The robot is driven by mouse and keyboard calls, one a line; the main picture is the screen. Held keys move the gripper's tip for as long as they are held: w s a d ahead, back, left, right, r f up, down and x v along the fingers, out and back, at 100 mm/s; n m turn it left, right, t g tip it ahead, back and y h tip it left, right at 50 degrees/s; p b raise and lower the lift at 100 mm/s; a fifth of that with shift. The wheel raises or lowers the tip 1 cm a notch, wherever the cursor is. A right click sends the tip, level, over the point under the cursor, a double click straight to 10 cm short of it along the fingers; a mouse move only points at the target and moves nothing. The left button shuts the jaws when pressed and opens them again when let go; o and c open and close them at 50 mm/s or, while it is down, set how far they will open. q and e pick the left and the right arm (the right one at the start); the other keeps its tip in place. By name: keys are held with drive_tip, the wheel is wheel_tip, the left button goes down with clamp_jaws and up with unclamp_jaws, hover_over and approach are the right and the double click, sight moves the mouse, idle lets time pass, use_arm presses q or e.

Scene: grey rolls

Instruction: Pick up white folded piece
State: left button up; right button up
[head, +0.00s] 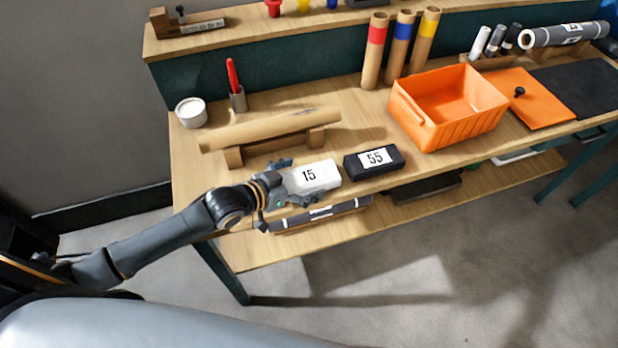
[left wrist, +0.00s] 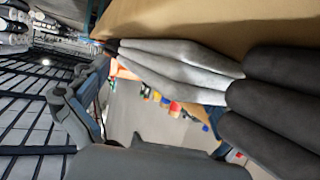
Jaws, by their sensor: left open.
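The white folded piece (head: 315,174), marked 15, lies near the front edge of the wooden bench. In the left wrist view the white folded piece (left wrist: 185,68) shows as stacked pale layers. My left gripper (head: 291,182) is open at its left end, with one finger toward the back and one toward the front edge. I cannot tell whether the fingers touch it. My right gripper is not in view.
A black folded piece (head: 374,161), marked 55, lies just right of the white one. A brown roll (head: 270,130) rests on a wooden cradle behind. An orange bin (head: 447,128) stands to the right. A lower shelf (head: 262,248) holds a dark roll (head: 318,214).

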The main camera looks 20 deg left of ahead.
use_arm(q)
drive_tip(key=shift+c, duration=0.2)
drive_tip(key=c, duration=1.2)
drive_tip(key=shift+o, duration=0.2)
drive_tip(key=shift+r, duration=0.1)
